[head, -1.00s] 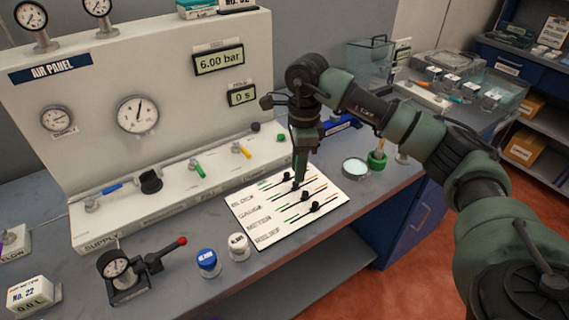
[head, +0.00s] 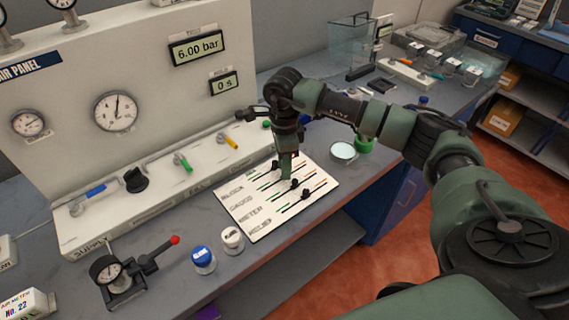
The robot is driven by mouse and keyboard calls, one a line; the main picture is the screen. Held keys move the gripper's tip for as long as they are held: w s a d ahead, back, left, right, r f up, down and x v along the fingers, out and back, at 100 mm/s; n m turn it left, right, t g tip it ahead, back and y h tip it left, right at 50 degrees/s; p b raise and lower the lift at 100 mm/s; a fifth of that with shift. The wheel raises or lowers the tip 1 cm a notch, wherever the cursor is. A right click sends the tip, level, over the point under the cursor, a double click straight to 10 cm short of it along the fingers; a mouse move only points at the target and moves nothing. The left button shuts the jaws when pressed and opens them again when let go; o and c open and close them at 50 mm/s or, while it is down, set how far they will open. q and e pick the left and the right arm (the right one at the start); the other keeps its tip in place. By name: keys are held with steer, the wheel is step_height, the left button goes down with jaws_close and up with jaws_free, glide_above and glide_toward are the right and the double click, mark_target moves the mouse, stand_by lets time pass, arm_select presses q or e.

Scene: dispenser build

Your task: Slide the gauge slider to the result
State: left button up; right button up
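The white slider board (head: 262,226) lies on the bench, with rows labelled BLOCK, GAUGE, METER and RELIEF. Each row has a thin coloured track. Black slider knobs show on the lower tracks, one on the METER row (head: 294,185) and one on the RELIEF row (head: 305,195). My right gripper (head: 286,177) points down onto the upper rows, at about the GAUGE track. Its fingers look close together and cover the gauge slider, so I cannot tell whether they grip it. My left gripper is out of view.
The air panel (head: 70,100) stands behind, with a round gauge (head: 115,110) and displays reading 6.00 bar (head: 197,46) and 0 s (head: 224,84). A blue-capped jar (head: 203,260), a white-capped jar (head: 232,240) and a red-tipped lever pump (head: 125,278) stand left of the board.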

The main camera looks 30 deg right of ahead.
jaws_close()
steer(key=shift+a, duration=0.1)
stand_by(1.3)
